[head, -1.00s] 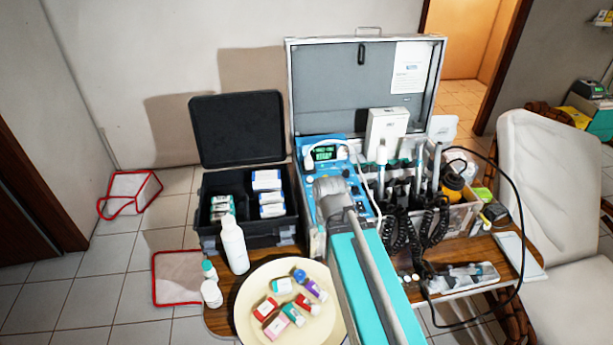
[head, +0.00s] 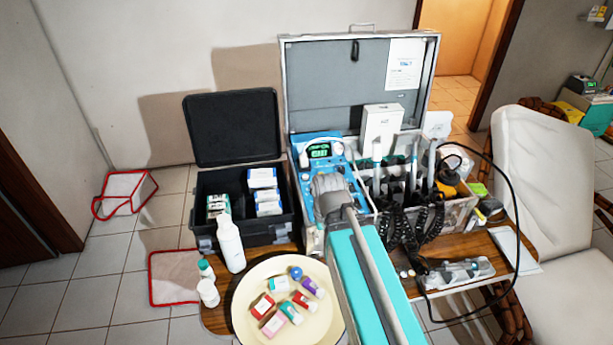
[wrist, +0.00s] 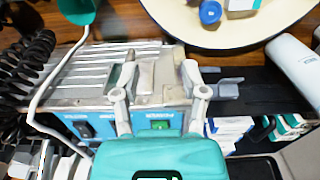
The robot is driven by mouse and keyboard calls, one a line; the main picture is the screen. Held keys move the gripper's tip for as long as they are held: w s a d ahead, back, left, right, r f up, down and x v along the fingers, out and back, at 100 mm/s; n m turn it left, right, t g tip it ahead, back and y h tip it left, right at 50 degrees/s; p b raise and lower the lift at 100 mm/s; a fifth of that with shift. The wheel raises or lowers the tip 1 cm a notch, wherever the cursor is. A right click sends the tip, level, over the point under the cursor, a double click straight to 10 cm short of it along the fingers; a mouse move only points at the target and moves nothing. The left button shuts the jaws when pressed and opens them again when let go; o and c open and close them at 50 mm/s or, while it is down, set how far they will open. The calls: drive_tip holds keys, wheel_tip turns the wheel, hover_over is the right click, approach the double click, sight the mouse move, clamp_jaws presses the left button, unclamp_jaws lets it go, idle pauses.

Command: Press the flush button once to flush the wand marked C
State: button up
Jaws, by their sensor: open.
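I cannot make out the flush button. Several wands (head: 376,150) stand upright in holders right of the panel; their letters are too small to read. I cannot tell contact.
A cream plate (head: 255,315) with several small boxes lies at the front left. A white bottle (head: 229,245) and a black case (head: 245,225) stand left of the unit. Black coiled hoses (head: 405,225) hang at the right, by a clear tray (head: 455,273).

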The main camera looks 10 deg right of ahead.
clamp_jaws()
drive_tip(key=shift+d, duration=0.1)
idle(1.1)
